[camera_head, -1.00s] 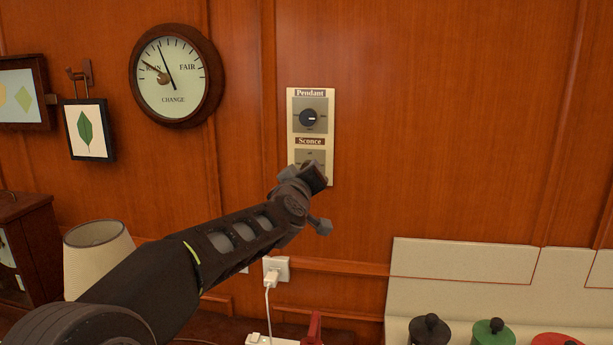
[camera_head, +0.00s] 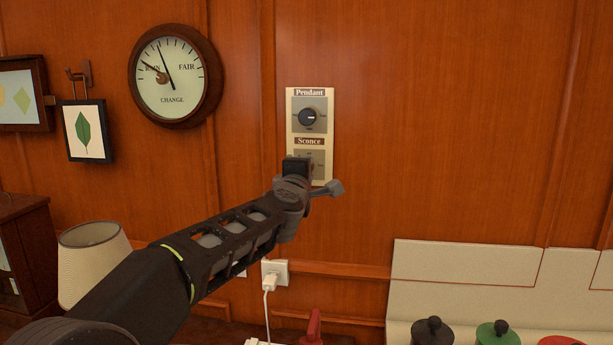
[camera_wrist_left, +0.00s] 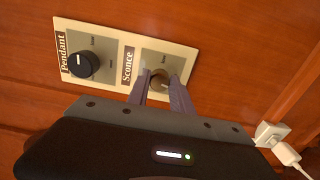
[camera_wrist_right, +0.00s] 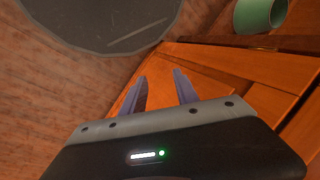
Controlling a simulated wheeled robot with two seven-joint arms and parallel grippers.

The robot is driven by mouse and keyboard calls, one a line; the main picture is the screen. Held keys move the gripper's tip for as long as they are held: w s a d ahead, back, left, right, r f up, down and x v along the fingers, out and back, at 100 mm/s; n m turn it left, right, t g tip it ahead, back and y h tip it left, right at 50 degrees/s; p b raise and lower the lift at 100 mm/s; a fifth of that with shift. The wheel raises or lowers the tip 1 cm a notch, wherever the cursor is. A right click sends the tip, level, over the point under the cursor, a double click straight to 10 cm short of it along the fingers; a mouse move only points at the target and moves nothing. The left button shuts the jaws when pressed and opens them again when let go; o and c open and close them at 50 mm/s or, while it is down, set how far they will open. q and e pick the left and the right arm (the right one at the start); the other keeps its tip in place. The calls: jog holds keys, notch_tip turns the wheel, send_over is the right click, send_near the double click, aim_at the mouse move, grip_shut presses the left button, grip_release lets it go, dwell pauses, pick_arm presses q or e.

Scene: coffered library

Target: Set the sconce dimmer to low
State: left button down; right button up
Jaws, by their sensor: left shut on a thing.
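The wall panel (camera_head: 325,177) holds two dimmers, labelled Pendant above and Sconce below. My left gripper (camera_head: 301,166) is at the Sconce dimmer and covers its knob in the head view. In the left wrist view the fingers (camera_wrist_left: 159,88) are shut on the sconce knob (camera_wrist_left: 159,77), which shows between them. The knob's pointer and most of its scale marks are hidden or too small to read. The black Pendant knob (camera_head: 308,117) has a white pointer line to the right and is untouched. My right gripper (camera_wrist_right: 161,88) is open and empty, away from the panel.
A round weather dial (camera_head: 173,77) and framed leaf picture (camera_head: 87,130) hang left of the panel. A lamp (camera_head: 92,262) stands lower left. A plugged socket (camera_head: 275,270) is below the panel. Lidded jars (camera_head: 430,331) stand lower right. The wall right of the panel is clear.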

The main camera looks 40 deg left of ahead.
pick_arm(q)
jog(key=n+b, duration=0.6)
jog(key=n, duration=1.4)
jog(key=shift+a, duration=0.15)
dwell(0.4)
jog(key=c, duration=1.1)
grip_release()
jog(key=shift+s, duration=0.15)
